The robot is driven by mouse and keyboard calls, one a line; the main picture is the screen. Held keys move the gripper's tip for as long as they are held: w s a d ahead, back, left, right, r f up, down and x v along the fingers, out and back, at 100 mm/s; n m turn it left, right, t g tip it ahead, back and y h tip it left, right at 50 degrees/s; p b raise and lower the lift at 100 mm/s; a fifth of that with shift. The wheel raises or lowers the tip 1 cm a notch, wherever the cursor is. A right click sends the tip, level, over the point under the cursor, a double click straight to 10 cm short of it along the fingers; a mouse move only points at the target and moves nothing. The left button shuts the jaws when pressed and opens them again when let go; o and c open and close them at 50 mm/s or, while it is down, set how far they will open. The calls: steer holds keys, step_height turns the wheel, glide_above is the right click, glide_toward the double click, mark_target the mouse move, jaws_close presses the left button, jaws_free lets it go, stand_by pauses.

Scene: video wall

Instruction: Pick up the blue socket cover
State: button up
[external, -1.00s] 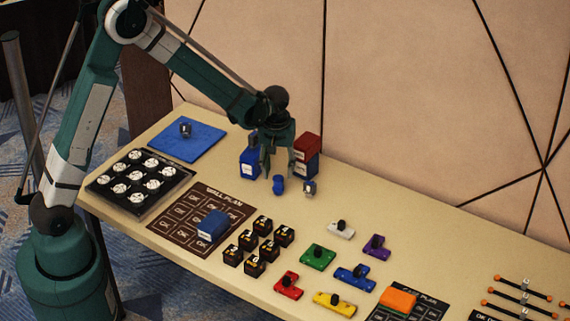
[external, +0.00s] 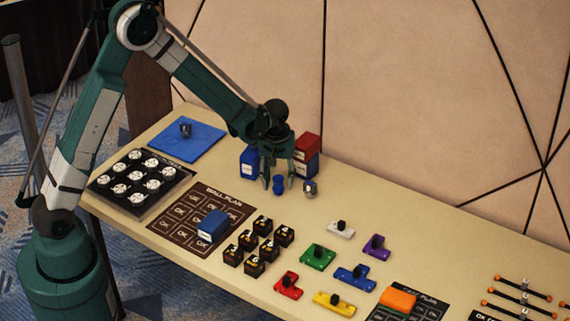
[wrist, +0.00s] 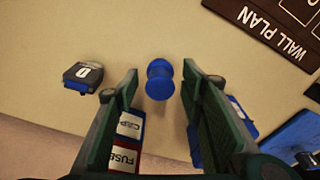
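The blue socket cover (external: 278,187) is a small, round, spool-like piece standing on the table near the wall. My gripper (external: 279,176) is open and points down over it, with a finger on either side in the external view. In the wrist view the cover (wrist: 159,80) shows between the tips of my open gripper (wrist: 160,72), with a visible gap to each finger. Nothing is held. I cannot tell exactly how far the fingertips are above the table.
A small dark grey block (external: 310,188) stands right of the cover. Blue box (external: 250,162) and red box (external: 307,147) stand close behind my gripper. The wall plan board (external: 200,218) lies in front, with black numbered cubes (external: 258,246) beside it.

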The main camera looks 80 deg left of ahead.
mark_target(278, 177)
steer(key=shift+c, duration=0.7)
steer(key=c, duration=0.7)
steer(key=shift+r, duration=0.1)
steer(key=shift+r+p, duration=0.9)
steer(key=shift+r, duration=4)
